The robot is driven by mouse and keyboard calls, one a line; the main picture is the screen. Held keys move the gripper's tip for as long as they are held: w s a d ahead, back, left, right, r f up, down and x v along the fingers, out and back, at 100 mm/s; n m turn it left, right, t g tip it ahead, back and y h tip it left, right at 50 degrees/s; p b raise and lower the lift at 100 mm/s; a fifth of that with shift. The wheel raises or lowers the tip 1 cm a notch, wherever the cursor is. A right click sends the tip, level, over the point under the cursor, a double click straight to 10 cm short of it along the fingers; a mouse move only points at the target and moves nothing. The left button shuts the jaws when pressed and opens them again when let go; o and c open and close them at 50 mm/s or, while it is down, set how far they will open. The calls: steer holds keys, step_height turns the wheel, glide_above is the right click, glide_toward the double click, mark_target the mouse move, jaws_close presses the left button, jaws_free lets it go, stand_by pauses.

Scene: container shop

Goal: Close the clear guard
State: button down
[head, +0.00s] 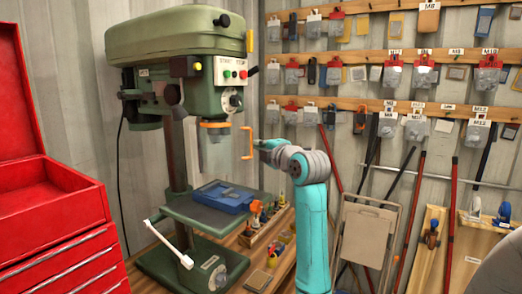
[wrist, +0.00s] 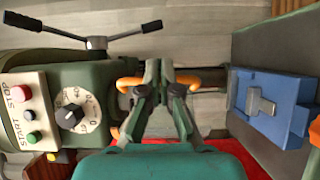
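The clear guard (head: 216,152) hangs under the drill press head, below an orange collar (head: 214,125). Its see-through wall is hard to make out. An orange handle (head: 247,143) stands off its right side. In the wrist view the handle's curved ends (wrist: 130,83) show on both sides of my fingers, which hide its middle. My gripper (head: 259,143) is level with the handle, right at it. In the wrist view my gripper's fingertips (wrist: 160,68) look drawn together, with nothing seen between them. I cannot tell whether they touch the handle.
The green drill press (head: 180,35) has a start-stop panel (head: 231,71) above the guard. A blue vise (head: 224,196) sits on its table. A red tool chest (head: 60,235) stands at left. Small tools (head: 262,218) stand on the bench, and a folded chair (head: 366,235) stands at right.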

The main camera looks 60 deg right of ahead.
steer(key=shift+w+d+n+y, duration=0.2)
steer(key=shift+w+d, duration=0.3)
steer(key=shift+w, duration=0.2)
steer(key=shift+w+d+n+y, duration=0.1)
steer(key=shift+w+d+y, duration=0.1)
steer(key=shift+w+d, duration=0.35)
steer(key=shift+w+a, duration=0.1)
steer(key=shift+w, duration=0.05)
steer(key=v, duration=1.2)
steer(key=shift+f, duration=0.2)
